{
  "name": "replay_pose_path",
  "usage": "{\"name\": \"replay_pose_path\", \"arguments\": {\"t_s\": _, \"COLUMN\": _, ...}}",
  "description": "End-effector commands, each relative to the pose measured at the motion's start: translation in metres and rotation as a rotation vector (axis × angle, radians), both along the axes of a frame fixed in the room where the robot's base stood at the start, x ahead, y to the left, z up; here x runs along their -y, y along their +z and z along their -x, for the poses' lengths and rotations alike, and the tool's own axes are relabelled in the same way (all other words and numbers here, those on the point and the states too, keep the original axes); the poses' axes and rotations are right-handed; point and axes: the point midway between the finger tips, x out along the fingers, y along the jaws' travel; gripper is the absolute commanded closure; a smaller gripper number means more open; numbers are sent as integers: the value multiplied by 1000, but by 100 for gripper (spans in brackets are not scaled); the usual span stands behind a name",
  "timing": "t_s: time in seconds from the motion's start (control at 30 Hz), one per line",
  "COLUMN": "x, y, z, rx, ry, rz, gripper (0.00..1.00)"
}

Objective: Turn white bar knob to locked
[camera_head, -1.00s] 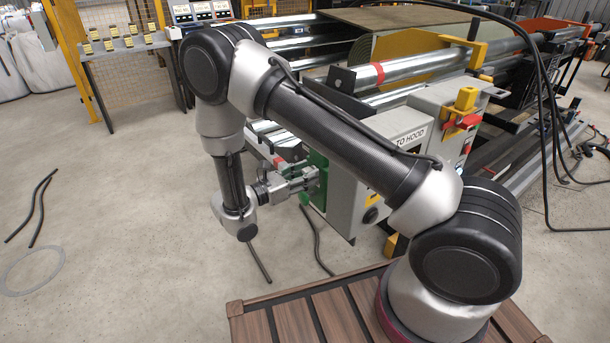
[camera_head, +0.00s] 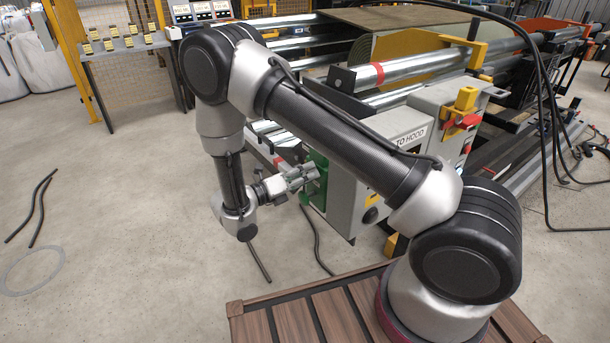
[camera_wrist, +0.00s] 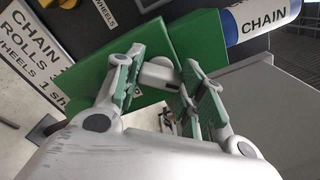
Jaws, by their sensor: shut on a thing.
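The white bar knob (camera_wrist: 158,75) shows between the finger pads in the wrist view, on a green housing (camera_wrist: 205,40). My gripper (camera_wrist: 165,82) is shut on it; the pads stand on its left and right. Part of the knob is hidden by the fingers, and I can read no locked mark near it. In the head view my gripper (camera_head: 304,178) is at the green housing (camera_head: 318,170) on the left end of the grey machine cabinet. The knob itself is hidden there.
Signs reading "CHAIN ROLLS" (camera_wrist: 35,50) and "CHAIN" (camera_wrist: 262,12) are close to my gripper. The cabinet (camera_head: 345,200) bears a red-handled switch (camera_head: 460,122). Dark hoses (camera_head: 315,240) lie on the floor below. Open floor (camera_head: 130,240) is to the left.

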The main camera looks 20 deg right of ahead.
Motion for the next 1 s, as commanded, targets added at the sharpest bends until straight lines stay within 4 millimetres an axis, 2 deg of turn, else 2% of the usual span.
{"name": "replay_pose_path", "arguments": {"t_s": 0.6, "x": -1, "y": 0, "z": -1, "rx": -519, "ry": 2, "rz": 167, "gripper": 85}}
{"name": "replay_pose_path", "arguments": {"t_s": 1.0, "x": -1, "y": 0, "z": 0, "rx": -690, "ry": 3, "rz": 222, "gripper": 85}}
